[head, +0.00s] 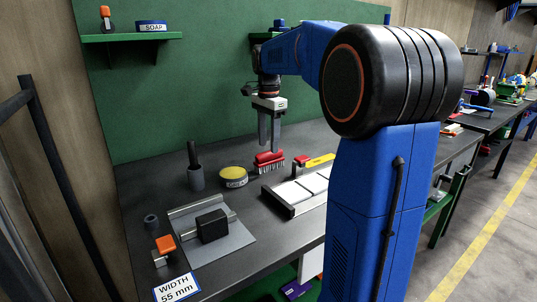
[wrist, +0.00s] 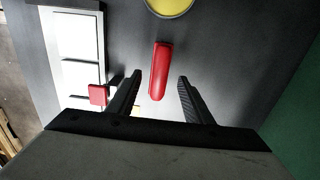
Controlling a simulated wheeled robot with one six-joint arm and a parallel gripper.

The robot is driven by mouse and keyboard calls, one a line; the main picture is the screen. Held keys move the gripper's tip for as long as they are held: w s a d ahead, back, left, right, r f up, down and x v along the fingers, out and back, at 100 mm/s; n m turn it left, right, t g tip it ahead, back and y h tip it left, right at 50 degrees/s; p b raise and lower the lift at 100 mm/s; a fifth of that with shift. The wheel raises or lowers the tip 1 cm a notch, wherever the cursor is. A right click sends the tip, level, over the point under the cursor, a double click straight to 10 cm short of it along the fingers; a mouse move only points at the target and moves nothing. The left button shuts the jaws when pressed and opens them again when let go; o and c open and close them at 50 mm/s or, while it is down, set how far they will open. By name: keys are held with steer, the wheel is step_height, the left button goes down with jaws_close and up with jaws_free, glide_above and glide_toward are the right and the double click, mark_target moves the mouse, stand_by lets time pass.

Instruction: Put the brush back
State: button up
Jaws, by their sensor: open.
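The red brush (head: 269,158) rests on the dark bench, its pale bristles toward the bench top. In the wrist view its long red back (wrist: 160,70) points away from me, in the gap between the fingers. My gripper (head: 270,147) is open and points down, just above or at the brush. In the wrist view the two fingertips (wrist: 159,79) stand on either side of the brush, with clear space on both sides. I cannot tell how far down the fingers reach beside it.
A yellow-topped round tin (head: 233,178) and a grey cup with a dark handle (head: 196,178) stand left of the brush. A white-panelled frame (head: 296,192) with a red knob lies close on the right. A grey plate with a black block (head: 212,226) is nearer. A shelf (head: 130,37) holds soap.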

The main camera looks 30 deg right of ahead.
mark_target(269, 152)
steer(key=shift+r, duration=2.55)
